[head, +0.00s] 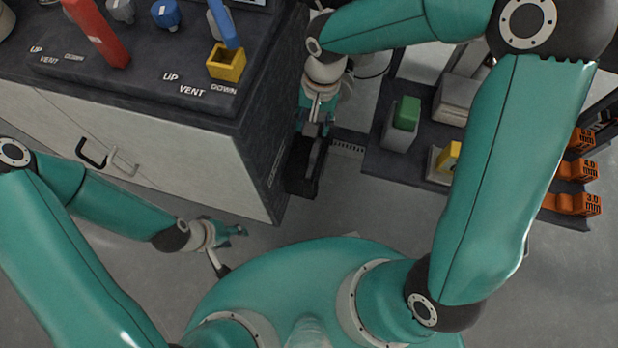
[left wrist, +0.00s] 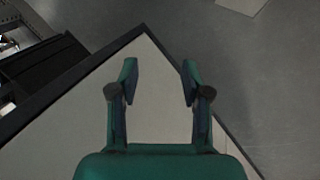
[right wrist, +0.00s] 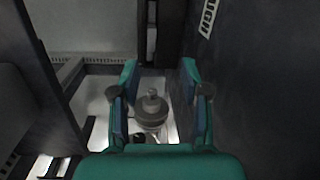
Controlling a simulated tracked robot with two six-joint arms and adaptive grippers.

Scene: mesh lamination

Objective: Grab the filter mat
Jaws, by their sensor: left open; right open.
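I cannot make out a filter mat for certain in any view. My left gripper (head: 236,230) is open and empty in the head view, low in front of the pale cabinet. In the left wrist view its two fingers (left wrist: 160,80) stand apart with the pale cabinet panel behind them. My right gripper (head: 316,122) is above a dark narrow slot beside the cabinet's right side. In the right wrist view its fingers (right wrist: 160,80) are open. A grey round piece with a knob (right wrist: 151,108) shows between them, farther off; I cannot tell that they touch it.
The dark-topped cabinet (head: 150,75) carries a red lever (head: 98,30), a blue lever in a yellow block (head: 227,64) and knobs. The grey floor before the cabinet is clear.

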